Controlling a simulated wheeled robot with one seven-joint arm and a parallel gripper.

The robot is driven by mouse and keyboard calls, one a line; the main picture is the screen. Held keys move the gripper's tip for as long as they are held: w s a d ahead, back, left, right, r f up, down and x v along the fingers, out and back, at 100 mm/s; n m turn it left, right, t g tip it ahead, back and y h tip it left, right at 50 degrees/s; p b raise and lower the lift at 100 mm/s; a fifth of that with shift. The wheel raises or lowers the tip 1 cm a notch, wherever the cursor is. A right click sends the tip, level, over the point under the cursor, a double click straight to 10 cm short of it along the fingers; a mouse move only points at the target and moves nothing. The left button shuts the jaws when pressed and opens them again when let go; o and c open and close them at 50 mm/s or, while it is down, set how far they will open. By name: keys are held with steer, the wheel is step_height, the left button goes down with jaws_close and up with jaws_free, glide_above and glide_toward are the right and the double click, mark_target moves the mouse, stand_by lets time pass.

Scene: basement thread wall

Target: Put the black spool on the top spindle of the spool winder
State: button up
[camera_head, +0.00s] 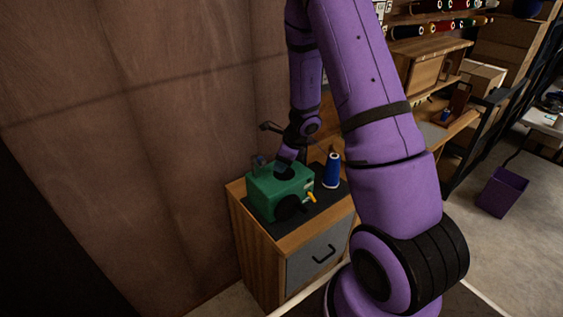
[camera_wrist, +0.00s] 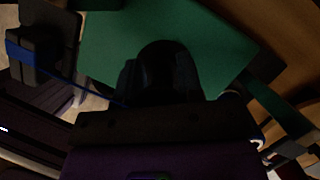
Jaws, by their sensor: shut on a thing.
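The spool winder (camera_head: 270,193) is a green box on a small wooden cabinet, with a yellow-orange crank handle (camera_head: 311,197) on its front right. My gripper (camera_head: 285,167) is right above the winder's top, pointing down. In the wrist view my gripper (camera_wrist: 162,88) is shut on the black spool (camera_wrist: 164,62), a dark rounded shape against the green winder top (camera_wrist: 105,40). The top spindle is hidden by the spool and gripper, so I cannot tell whether the spool is around it or just above it.
A blue thread cone (camera_head: 332,170) stands on the dark mat right of the winder. In the wrist view a dark bracket (camera_wrist: 45,45) carries blue thread near the winder. The wooden wall is close behind. A purple bin (camera_head: 502,192) stands on the floor at right.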

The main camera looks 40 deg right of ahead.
steer(key=o, duration=1)
steer(key=v, duration=1.1)
steer(key=s+a+r+n+y, duration=0.1)
steer(key=s+a+r+n, duration=0.35)
steer(key=r+n, duration=0.3)
steer(key=s+a+r+n, duration=0.3)
steer(key=a+r+n, duration=0.3)
steer(key=r, duration=0.2)
steer(key=s+a+r+n+h, duration=0.1)
steer(key=s+r+n, duration=0.2)
steer(key=s+n, duration=0.1)
steer(key=s+a+r+n+t+h, duration=0.1)
steer(key=s+a+r+n, duration=0.1)
steer(key=s+n, duration=0.3)
steer(key=s+a+r+n+h, duration=0.1)
steer(key=s+r+n, duration=0.4)
steer(key=s, duration=0.2)
steer(key=shift+s+a+n+t+h, duration=0.25)
steer(key=shift+a+t+h, duration=0.05)
steer(key=shift+t+h, duration=0.1)
